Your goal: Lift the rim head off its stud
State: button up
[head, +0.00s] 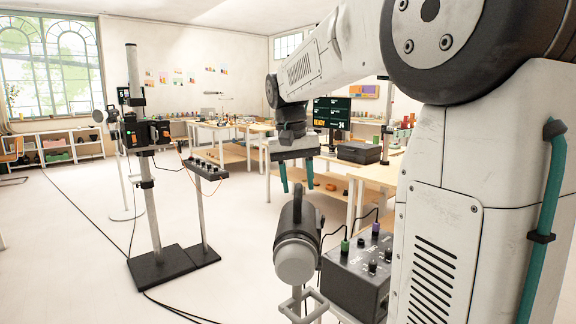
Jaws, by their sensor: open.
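A lamp head (296,258) with a dark body, a top handle and a pale grey round front stands in the near middle. I take it for the rim head, though no label shows. A grey metal bracket (303,303) shows below it; the stud itself is hidden. My gripper (298,187) hangs above the lamp head in the picture, with its two teal fingers pointing down, open and empty. The fingers appear apart from the lamp head; the exact distance is hard to judge.
A black control box (356,273) with knobs and cables stands close right of the lamp head. Worktables (378,174) are behind. Cables cross the open floor (75,245) at left.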

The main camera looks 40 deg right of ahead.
jog(key=shift+s+d+f, duration=0.1)
jog(key=shift+d+f, duration=0.05)
jog(key=shift+f, duration=0.8)
grip_shut()
dwell(0.8)
jog(key=shift+r, duration=0.1)
